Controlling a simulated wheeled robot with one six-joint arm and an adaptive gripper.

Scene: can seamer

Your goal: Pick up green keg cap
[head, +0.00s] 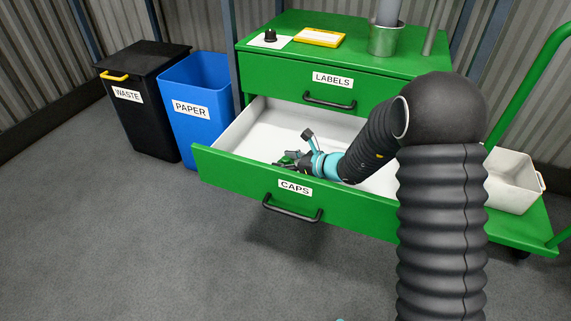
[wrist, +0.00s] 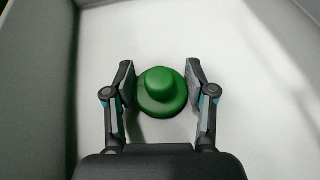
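The green keg cap (wrist: 161,92) is a round flanged piece with a raised knob. It lies on the white floor of the open CAPS drawer (head: 215,166). My gripper (wrist: 160,88) has one finger on each side of the cap. The left finger looks very close to the flange, and a small gap shows at the right finger. I cannot tell whether either finger touches it. In the head view my gripper (head: 291,160) is down inside the drawer, and the cap there is mostly hidden by the gripper.
The drawer's front panel (head: 330,198) and side walls surround my gripper. The shut LABELS drawer (head: 290,80) is above. A black WASTE bin (head: 140,110) and a blue PAPER bin (head: 195,125) stand to the left. A white bin (head: 512,190) is at the right. The drawer floor around the cap is clear.

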